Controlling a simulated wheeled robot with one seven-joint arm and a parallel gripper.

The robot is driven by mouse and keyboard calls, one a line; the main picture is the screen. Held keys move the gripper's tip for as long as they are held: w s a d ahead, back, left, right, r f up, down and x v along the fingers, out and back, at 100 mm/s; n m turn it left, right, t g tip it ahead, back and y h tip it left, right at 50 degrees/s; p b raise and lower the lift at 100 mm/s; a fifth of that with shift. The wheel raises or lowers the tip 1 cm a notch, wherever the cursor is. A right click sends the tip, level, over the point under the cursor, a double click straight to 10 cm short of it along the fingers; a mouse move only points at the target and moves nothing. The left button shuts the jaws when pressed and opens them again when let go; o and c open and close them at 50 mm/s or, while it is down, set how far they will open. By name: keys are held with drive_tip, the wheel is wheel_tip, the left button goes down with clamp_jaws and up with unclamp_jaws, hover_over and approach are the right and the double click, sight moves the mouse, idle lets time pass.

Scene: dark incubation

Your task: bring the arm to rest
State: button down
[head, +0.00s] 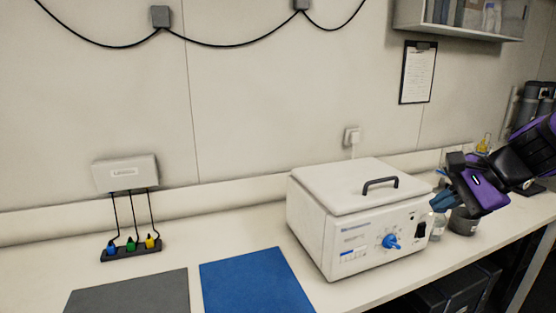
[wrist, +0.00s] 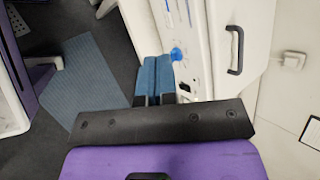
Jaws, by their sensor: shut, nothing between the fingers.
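My gripper (head: 441,201) is at the right in the head view, at the end of my purple and black arm, beside the right end of a white incubator box (head: 330,220). Its blue fingers are together with nothing between them. In the wrist view my gripper (wrist: 153,75) shows two blue fingers side by side, pointing toward the incubator front. The incubator has a closed lid with a dark handle (head: 380,184), a blue knob (head: 390,241) and a black switch (head: 421,230). The knob also shows in the wrist view (wrist: 177,54), just beyond the fingertips.
A grey mat (head: 130,295) and a blue mat (head: 255,283) lie on the white bench (head: 225,245). A dark rack (head: 131,249) with coloured pieces stands at the left. A cabinet (head: 460,20) hangs at upper right.

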drive_tip(key=s+r+n+h, duration=0.3)
drive_tip(key=s+n, duration=0.4)
drive_tip(key=s, duration=0.1)
drive_tip(key=s+r+n+h, duration=0.3)
drive_tip(key=s+n, duration=0.4)
drive_tip(key=s, duration=0.1)
drive_tip(key=shift+a, duration=0.3)
